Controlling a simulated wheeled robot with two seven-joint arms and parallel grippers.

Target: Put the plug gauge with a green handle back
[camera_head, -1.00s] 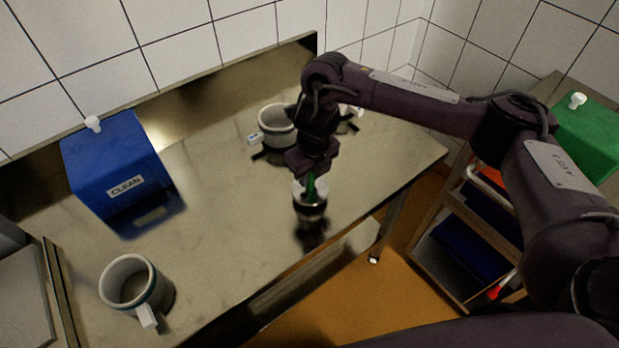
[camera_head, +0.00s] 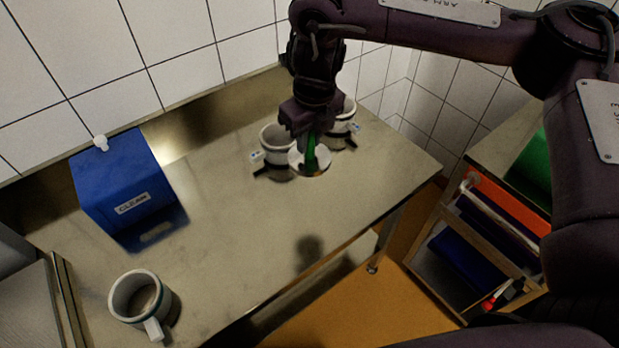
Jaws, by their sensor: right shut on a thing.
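My right gripper (camera_head: 308,130) is shut on the green handle (camera_head: 311,150) of the plug gauge. The gauge's pale round disc (camera_head: 297,161) hangs below the handle, held above the steel table. In the picture it overlaps the right side of a pale mould (camera_head: 273,143) that stands behind it. A second pale mould (camera_head: 345,122) stands to the right, partly hidden by the gripper and arm. A third mould (camera_head: 135,294), with a white tag, stands apart at the front left. My left gripper is not in view.
A blue box labelled CLEAN (camera_head: 97,198) stands at the back left of the steel table (camera_head: 225,235). The table's middle is clear. A trolley with shelves (camera_head: 450,205) stands on the floor at the right, with a green box (camera_head: 537,168) on top.

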